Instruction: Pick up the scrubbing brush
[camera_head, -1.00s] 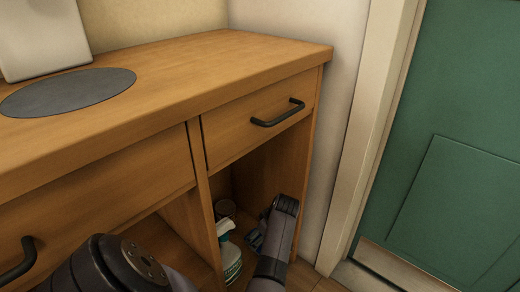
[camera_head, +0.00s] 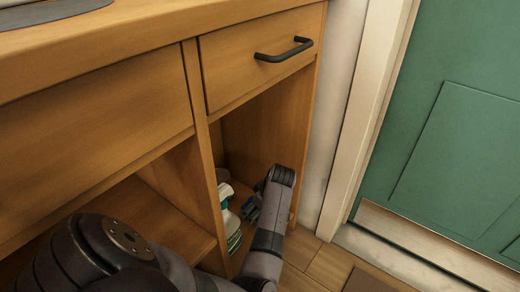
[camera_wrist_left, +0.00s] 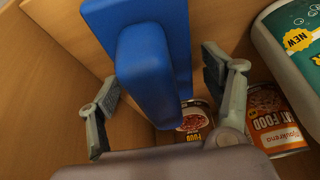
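The scrubbing brush (camera_wrist_left: 150,70) is the blue thing in the left wrist view, with a thick handle facing the camera. It stands inside the right-hand open compartment of the wooden cabinet. My left gripper (camera_wrist_left: 163,108) is open, with one finger on each side of the brush. A gap shows between the left finger and the brush, and a smaller one on the right. In the head view my left gripper (camera_head: 251,208) reaches into the compartment, small and partly hidden by my arm. My right gripper is not in view.
A spray bottle (camera_head: 229,218) stands left of my gripper; a bottle with a green label (camera_wrist_left: 297,45) shows close in the wrist view. Food cans (camera_wrist_left: 276,122) stand behind. The cabinet's divider (camera_head: 205,160) and drawer (camera_head: 262,55) bound the opening. A green door (camera_head: 450,130) is right.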

